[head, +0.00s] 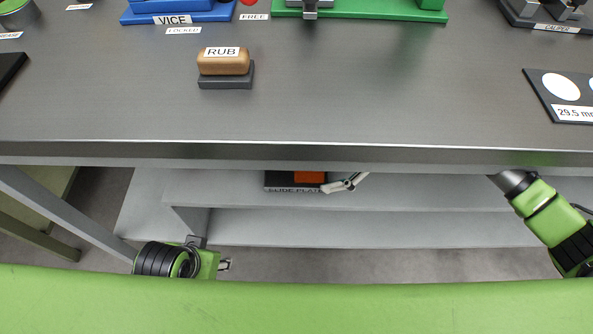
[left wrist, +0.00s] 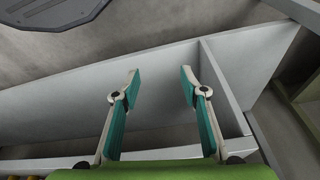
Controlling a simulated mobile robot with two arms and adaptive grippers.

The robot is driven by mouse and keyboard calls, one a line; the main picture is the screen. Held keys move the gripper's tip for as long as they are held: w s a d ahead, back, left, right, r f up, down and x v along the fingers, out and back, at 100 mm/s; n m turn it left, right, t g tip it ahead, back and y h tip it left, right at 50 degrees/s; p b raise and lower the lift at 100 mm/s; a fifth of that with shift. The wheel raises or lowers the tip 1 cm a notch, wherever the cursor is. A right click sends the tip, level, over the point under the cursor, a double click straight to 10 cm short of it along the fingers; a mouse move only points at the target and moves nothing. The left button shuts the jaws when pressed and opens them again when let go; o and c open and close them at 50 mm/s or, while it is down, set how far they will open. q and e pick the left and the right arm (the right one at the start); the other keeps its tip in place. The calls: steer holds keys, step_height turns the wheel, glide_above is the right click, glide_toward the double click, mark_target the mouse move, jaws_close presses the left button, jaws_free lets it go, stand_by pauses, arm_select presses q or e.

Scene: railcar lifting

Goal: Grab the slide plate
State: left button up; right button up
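The slide plate (head: 280,180) is a dark, flat piece labelled SLIDE PLATE with an orange part (head: 308,177) on it. It lies on the shelf under the bench in the head view, its rear hidden by the bench edge. My right gripper (head: 328,186) is under the bench at the plate's right side, its pale fingertip close to the plate's right end. Contact and finger opening are unclear. My left gripper (head: 226,265) is low at the left, apart from the plate. The left wrist view shows the same gripper (left wrist: 160,84) open and empty.
The bench top (head: 330,115) overhangs the grey shelf (head: 400,190). A brown RUB block (head: 224,64) sits on the bench, with a blue vice (head: 180,10) and green fixture (head: 380,8) behind. A shelf divider (left wrist: 220,75) stands beyond my left fingers.

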mark_target(297, 171)
steer(key=shift+b+x, duration=0.3)
steer(key=shift+x, duration=1.15)
steer(key=b+x, duration=0.1)
steer(key=x, duration=0.4)
steer(key=shift+w+b, duration=0.15)
steer(key=shift+b, duration=0.2)
arm_select(q)
steer(key=shift+s+a+r, duration=0.1)
steer(key=shift+s+r, duration=0.3)
steer(key=shift+r, duration=0.3)
arm_select(e)
steer(key=c, duration=1.4)
